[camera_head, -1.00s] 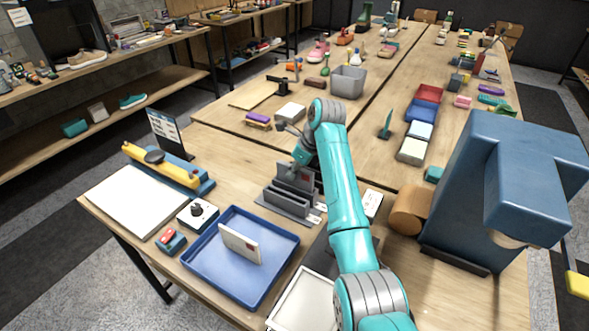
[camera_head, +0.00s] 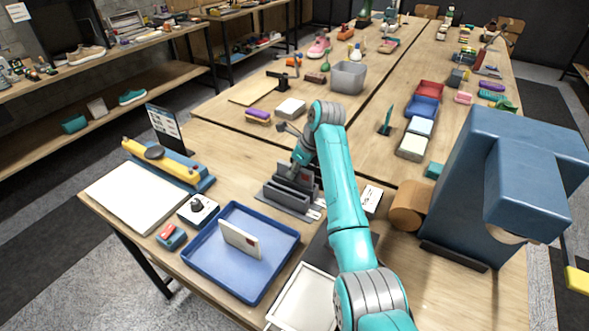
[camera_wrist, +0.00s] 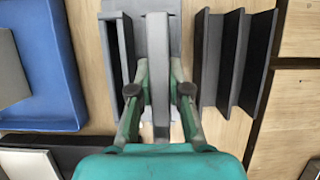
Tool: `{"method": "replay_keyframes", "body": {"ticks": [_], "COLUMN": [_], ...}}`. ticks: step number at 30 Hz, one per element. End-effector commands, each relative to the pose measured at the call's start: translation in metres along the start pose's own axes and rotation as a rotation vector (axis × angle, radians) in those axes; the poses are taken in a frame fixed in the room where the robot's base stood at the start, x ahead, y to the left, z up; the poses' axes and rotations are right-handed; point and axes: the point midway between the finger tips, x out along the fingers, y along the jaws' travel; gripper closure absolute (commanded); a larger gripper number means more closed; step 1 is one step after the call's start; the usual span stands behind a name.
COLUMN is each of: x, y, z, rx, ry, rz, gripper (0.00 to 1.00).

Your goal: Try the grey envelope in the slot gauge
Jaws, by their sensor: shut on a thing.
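My gripper (camera_wrist: 160,105) is shut on the grey envelope (camera_wrist: 157,75). The wrist view shows the envelope nearly edge-on between the two fingers. The slot gauge (camera_head: 284,200) is a dark grey block with long slots on the table behind the blue tray. In the wrist view, a slotted grey part (camera_wrist: 114,60) lies close to the left of the envelope. Whether the envelope's lower edge is inside a slot or just above it, I cannot tell. My arm hides part of this area in the head view.
A blue tray (camera_head: 205,262) holding a cream envelope (camera_head: 240,239) stands in front of the gauge. A ridged dark rack (camera_wrist: 235,60) lies right of the envelope in the wrist view. A large blue machine (camera_head: 500,170) stands at right.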

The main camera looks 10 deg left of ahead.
Motion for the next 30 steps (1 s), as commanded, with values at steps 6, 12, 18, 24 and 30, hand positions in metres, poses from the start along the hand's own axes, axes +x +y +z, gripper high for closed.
{"method": "replay_keyframes", "body": {"ticks": [6,12,18,24,30], "x": [0.0035,0.0066,0.0085,0.0086,0.0068], "y": [-0.0001,-0.0001,0.0000,0.0000,-0.0001], "z": [-0.0014,-0.0028,-0.0036,-0.0037,-0.0036], "rx": [0.000,0.000,0.000,0.000,0.000], "ry": [0.000,0.000,0.000,0.000,0.000], "rz": [0.000,0.000,0.000,0.000,0.000], "gripper": [1.00,1.00,0.68,0.54,0.54]}}
